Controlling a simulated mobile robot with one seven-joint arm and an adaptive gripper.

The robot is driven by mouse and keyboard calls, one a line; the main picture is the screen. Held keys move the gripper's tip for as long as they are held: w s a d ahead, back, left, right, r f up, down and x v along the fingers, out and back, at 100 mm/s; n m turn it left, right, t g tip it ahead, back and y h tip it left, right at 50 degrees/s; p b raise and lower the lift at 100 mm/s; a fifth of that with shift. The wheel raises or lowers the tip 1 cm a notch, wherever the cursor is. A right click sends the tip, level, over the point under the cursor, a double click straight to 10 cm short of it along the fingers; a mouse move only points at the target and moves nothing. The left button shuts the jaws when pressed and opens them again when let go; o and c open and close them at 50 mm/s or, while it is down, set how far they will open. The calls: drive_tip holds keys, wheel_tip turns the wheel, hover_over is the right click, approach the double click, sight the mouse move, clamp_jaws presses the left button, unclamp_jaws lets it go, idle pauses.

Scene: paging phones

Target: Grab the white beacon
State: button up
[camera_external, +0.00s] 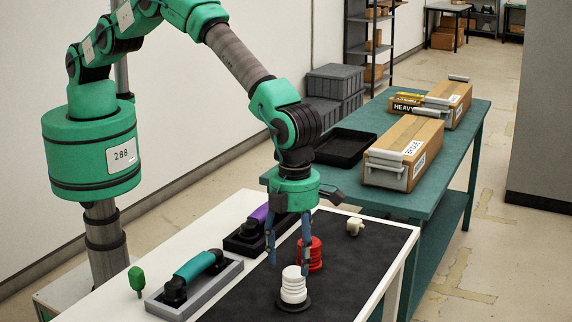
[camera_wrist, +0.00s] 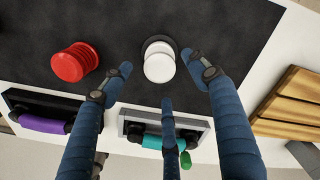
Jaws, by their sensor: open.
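The white beacon (camera_external: 293,286) is a stack of ribbed white rings on a dark round base. It stands upright on the black mat (camera_external: 345,265) near the table's front. In the wrist view the white beacon (camera_wrist: 159,66) lies just beyond the fingertips, between the left and right fingers. My gripper (camera_external: 288,248) has blue fingers pointing down, spread and empty; its tips look to be above the beacon's level. The wrist view shows three fingers of my gripper (camera_wrist: 158,84) apart, with nothing between them.
A similar red beacon (camera_external: 315,255) stands close behind the white one. A teal-handled phone (camera_external: 195,270) and a purple-handled phone (camera_external: 255,225) lie to the left. A small cream object (camera_external: 355,226) sits at the mat's back right. The mat's right front is clear.

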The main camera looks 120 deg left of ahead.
sight(294, 270)
drive_tip(key=shift+f, duration=2.3)
drive_tip(key=shift+c, duration=0.5)
clamp_jaws()
